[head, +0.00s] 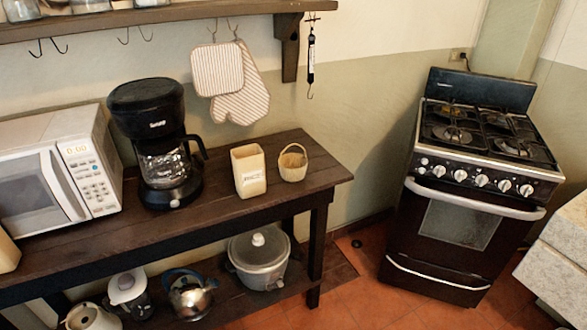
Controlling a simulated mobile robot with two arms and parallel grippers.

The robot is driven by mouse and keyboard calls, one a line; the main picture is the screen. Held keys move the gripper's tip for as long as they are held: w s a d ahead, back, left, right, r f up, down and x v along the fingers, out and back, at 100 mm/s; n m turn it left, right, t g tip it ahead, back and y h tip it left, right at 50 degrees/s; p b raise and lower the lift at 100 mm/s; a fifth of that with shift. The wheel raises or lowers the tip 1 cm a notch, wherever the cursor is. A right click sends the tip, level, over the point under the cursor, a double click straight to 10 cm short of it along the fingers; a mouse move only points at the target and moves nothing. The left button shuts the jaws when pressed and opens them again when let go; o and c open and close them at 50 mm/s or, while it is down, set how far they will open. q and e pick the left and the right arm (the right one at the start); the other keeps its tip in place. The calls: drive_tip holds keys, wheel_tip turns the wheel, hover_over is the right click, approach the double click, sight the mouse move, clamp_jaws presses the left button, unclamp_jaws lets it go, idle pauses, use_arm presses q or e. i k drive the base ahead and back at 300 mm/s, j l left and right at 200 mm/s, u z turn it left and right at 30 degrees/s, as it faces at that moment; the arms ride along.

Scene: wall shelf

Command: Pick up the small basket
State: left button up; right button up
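The small basket (292,167) is a beige woven basket with an arched handle. It stands upright on the dark wooden table (325,174), near the table's right end. A cream square container (249,171) stands just to its left, with a narrow gap between them. Neither of my grippers shows in the head view.
A black coffee maker (155,140) and a white microwave (60,172) stand further left on the table. Pots and kettles sit on the lower shelf. A wall shelf (150,16) with hooks and hanging mitts (242,95) is above. A stove (470,190) stands right, beyond open floor.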

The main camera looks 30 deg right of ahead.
sight(292, 166)
drive_tip(key=i+z, duration=0.1)
drive_tip(key=z, duration=0.25)
drive_tip(key=i+j+z, duration=0.1)
drive_tip(key=z, duration=0.25)
drive_tip(key=i+j+z, duration=0.1)
drive_tip(key=z, duration=0.25)
